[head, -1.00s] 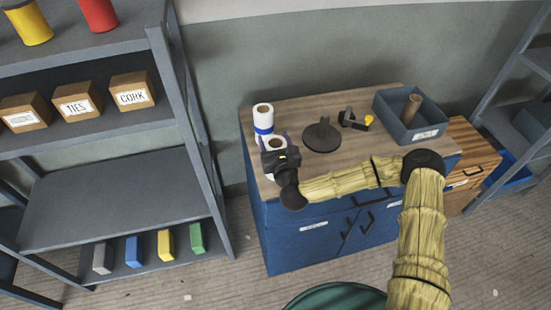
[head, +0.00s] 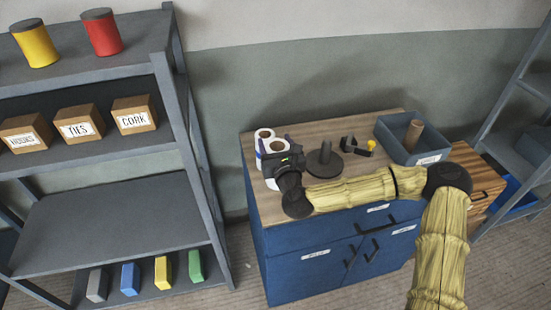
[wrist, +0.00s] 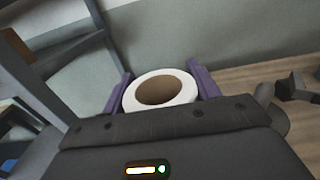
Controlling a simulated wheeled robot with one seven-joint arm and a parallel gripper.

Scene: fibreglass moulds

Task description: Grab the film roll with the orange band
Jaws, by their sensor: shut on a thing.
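My gripper (head: 277,158) is shut on a white film roll (head: 271,184) near the left end of the blue cabinet's wooden top. In the wrist view the held roll (wrist: 160,91) shows its round open top between my two purple fingers (wrist: 118,90). No orange band shows on it; its middle is hidden by my gripper. I cannot tell for certain whether its base clears the top. A second white roll (head: 264,134) stands just behind it, with a bit of blue band showing at its left side.
A dark round stand with a post (head: 325,160) is right of my gripper. Beyond are a tape dispenser (head: 357,145) and a grey-blue bin (head: 400,150) holding a brown tube. A grey shelf unit (head: 120,190) stands left, with a gap before the cabinet (head: 315,270).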

